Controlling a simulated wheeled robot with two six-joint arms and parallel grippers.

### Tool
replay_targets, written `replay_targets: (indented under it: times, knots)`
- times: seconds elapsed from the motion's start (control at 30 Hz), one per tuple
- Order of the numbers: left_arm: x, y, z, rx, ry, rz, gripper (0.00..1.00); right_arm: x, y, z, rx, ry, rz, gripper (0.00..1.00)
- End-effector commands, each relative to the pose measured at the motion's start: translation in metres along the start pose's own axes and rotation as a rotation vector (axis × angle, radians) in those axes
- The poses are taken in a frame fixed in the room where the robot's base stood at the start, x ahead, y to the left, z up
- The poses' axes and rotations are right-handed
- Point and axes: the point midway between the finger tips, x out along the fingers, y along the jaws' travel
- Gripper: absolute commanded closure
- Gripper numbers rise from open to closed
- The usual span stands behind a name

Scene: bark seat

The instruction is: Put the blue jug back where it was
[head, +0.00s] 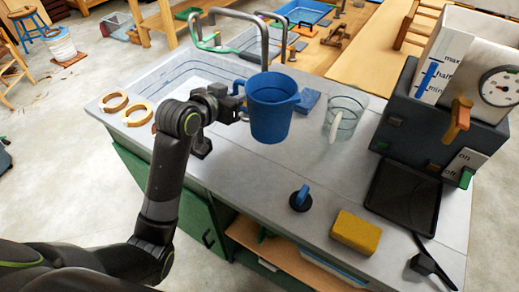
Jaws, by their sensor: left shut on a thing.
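The blue jug (270,110) is upright over the grey counter (240,170), right of the sink. My left gripper (236,103) is shut on the blue jug at its left side, where the handle is. The fingertips are partly hidden against the jug. I cannot tell for sure whether the jug's base touches the counter. My right gripper is not in view.
A clear glass jug (344,118) stands just right of the blue jug, with a blue sponge (309,100) behind. A yellow sponge (355,232), a black plug (301,198) and a black tray (403,196) lie nearer. Wooden rings (138,115) lie left; a dial machine (440,120) stands right.

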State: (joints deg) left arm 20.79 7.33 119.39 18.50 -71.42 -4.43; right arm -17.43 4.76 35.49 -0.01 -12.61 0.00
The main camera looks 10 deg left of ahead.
Motion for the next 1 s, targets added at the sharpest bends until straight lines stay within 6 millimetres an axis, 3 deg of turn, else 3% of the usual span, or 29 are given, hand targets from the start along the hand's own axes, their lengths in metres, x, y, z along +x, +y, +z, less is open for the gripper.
replay_targets:
  times: [0.2,0.6,1.0]
  knots:
    - [0.015,0.000,0.039,-0.005,-0.004,0.001,1.00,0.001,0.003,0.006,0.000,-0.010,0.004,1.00]
    - [0.032,0.000,0.082,-0.003,-0.003,0.000,1.00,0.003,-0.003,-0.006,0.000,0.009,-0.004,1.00]
    - [0.035,0.000,0.087,-0.002,-0.001,0.000,1.00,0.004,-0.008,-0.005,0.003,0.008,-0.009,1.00]
